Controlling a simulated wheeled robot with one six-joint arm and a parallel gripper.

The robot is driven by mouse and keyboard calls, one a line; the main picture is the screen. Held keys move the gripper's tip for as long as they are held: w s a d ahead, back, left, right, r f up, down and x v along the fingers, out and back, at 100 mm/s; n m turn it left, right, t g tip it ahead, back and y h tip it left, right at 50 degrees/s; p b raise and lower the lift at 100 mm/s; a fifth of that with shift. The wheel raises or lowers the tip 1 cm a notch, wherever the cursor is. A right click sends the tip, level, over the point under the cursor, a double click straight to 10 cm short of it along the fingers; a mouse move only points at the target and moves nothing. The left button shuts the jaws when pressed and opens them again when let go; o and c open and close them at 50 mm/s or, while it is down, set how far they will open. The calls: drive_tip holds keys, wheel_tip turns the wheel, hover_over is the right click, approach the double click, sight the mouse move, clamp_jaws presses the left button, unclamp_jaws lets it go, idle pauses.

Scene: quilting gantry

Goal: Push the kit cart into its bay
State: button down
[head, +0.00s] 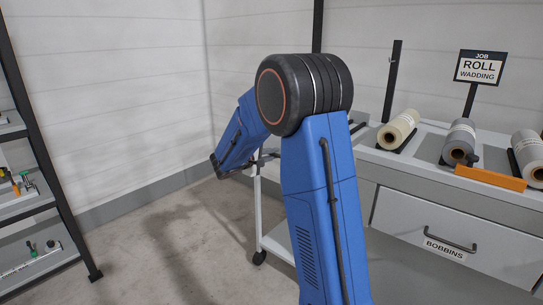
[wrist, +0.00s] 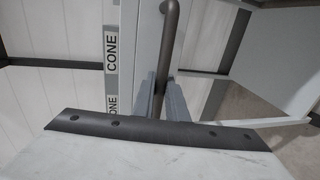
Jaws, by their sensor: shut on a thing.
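The kit cart (head: 257,212) shows in the head view as a pale frame with a post, a low shelf and a dark caster (head: 259,257). My blue arm hides most of it. In the wrist view, my gripper (wrist: 161,84) is shut on the cart's dark round handle bar (wrist: 170,35), which runs up between the two grey fingers. In the head view the gripper end is at the far end of my arm, beside the cart's top, and its fingers are hidden. I cannot make out the bay.
A workbench (head: 415,170) at right carries several rolls and a "ROLL WADDING" sign (head: 481,67); its drawer (head: 445,238) reads "BOBBINS". A dark-framed rack (head: 45,165) stands at left. Bare floor (head: 165,250) lies between rack and cart. "CONE" labels (wrist: 111,50) show in the wrist view.

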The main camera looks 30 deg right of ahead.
drive_tip(key=shift+d, duration=0.1)
drive_tip(key=c, duration=1.8)
unclamp_jaws()
drive_tip(key=shift+w+d, duration=0.1)
drive_tip(key=shift+o, duration=0.2)
drive_tip(key=v, duration=1.7)
drive_tip(key=shift+f, duration=0.1)
